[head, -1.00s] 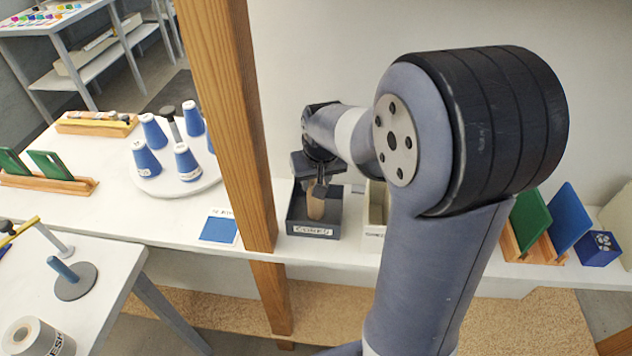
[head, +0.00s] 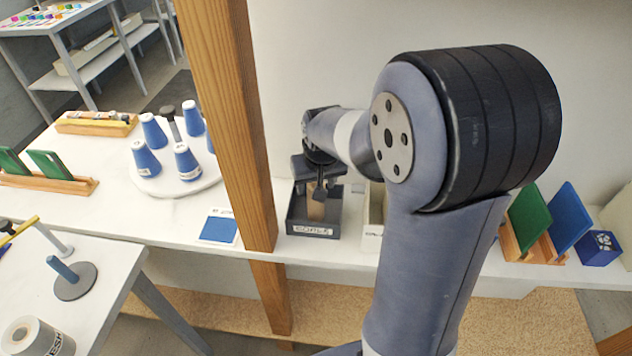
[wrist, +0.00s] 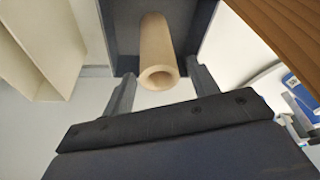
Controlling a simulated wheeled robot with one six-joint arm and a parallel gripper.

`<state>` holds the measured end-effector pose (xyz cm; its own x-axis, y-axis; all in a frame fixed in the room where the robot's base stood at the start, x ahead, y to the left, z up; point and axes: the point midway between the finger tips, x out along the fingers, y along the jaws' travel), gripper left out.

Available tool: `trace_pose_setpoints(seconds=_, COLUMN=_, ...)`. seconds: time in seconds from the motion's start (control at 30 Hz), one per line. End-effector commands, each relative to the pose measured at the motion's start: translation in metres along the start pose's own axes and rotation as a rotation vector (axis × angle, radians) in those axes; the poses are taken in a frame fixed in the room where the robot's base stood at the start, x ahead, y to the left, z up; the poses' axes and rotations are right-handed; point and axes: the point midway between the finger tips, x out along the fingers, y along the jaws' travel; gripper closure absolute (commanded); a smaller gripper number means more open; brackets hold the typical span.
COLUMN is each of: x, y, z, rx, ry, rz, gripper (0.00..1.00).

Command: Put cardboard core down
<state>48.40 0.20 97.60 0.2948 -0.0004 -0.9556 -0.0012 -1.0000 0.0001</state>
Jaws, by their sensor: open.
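The cardboard core (head: 316,208) is a tan hollow tube standing inside the dark grey labelled bin (head: 313,231) on the white shelf. In the wrist view the core (wrist: 159,50) shows its open end towards me, with the bin (wrist: 121,30) behind it. My gripper (head: 318,190) is above the bin. Its two fingers (wrist: 160,88) are open, one on each side of the core's near end, with gaps between. The core's far end is inside the bin; its contact with the bin floor is hard to see.
A cream bin (head: 373,230) stands right beside the dark bin. A wooden post (head: 247,120) rises close on the left. A blue square (head: 218,229) lies left of the post. Green and blue panels in a wooden rack (head: 549,255) stand to the right.

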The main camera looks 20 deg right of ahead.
Motion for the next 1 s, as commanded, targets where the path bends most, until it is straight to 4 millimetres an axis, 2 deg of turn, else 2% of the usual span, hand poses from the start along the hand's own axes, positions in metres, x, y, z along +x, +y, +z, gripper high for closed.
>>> trace_pose_setpoints(seconds=0.17, x=-0.017, y=0.0, z=-0.002, rx=0.0, ry=0.005, rz=0.0, gripper=0.44)
trace_pose_setpoints(seconds=0.6, x=-0.104, y=0.0, z=-0.002, rx=0.0, ry=0.005, rz=0.0, gripper=0.44)
trace_pose_setpoints(seconds=0.8, x=-0.121, y=0.0, z=-0.001, rx=0.0, ry=0.002, rz=0.0, gripper=0.44)
trace_pose_setpoints(seconds=1.0, x=-0.123, y=0.0, z=-0.001, rx=0.0, ry=0.0, rz=0.0, gripper=0.44)
